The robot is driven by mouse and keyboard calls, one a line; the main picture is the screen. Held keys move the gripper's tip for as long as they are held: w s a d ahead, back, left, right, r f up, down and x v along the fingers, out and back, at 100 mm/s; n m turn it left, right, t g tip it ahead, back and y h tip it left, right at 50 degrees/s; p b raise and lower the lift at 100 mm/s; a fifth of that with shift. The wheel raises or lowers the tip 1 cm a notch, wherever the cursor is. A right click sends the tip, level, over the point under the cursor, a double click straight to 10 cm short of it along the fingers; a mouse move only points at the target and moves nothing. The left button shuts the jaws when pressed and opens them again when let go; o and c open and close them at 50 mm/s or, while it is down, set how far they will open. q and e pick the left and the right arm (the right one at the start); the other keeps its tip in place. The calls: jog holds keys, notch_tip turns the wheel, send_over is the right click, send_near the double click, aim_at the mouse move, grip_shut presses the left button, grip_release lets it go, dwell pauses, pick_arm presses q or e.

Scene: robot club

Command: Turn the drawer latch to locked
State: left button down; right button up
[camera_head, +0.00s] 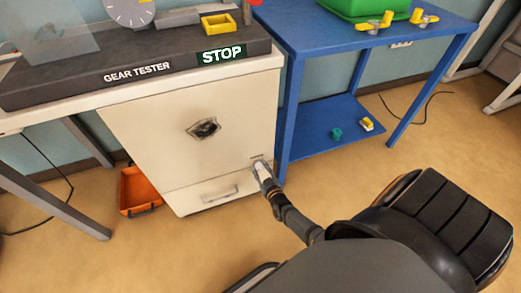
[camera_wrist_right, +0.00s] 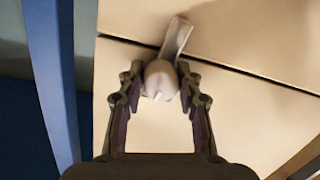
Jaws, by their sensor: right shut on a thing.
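The drawer (camera_head: 185,199) with a bar handle is at the bottom of the cream cabinet. My right gripper (camera_head: 262,168) is at the cabinet's lower right, by the seam above the drawer. In the right wrist view, my right gripper (camera_wrist_right: 160,88) is shut on the round knob of the pale latch (camera_wrist_right: 176,38), one finger at each side. The latch's flat lever points up and slightly right in that view and crosses the dark seam between the two panels. In the head view the gripper mostly hides the latch. My left gripper is not in view.
The cream cabinet (camera_head: 140,135) has a dark emblem and carries the gear tester (camera_head: 100,85) with a STOP label. A blue table (camera_head: 295,110) stands close at its right, bearing a green bin (camera_head: 350,8) and yellow parts. An orange tray (camera_head: 135,192) lies on the floor at left.

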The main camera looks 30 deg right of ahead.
jog(key=shift+a+n+p, duration=0.15)
jog(key=shift+n+p, duration=0.35)
jog(key=shift+n, duration=0.4)
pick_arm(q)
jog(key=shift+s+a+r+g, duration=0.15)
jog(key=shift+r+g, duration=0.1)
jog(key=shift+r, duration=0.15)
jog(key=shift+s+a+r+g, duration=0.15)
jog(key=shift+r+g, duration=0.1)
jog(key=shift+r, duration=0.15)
pick_arm(e)
jog(key=shift+s+f+n+h, duration=0.1)
jog(key=shift+n+h, duration=0.2)
jog(key=o, duration=1.1)
jog(key=shift+o, duration=0.2)
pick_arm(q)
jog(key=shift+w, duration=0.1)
pick_arm(e)
jog(key=v, duration=1.1)
jog(key=shift+s+r, duration=0.25)
jog(key=shift+s, duration=0.15)
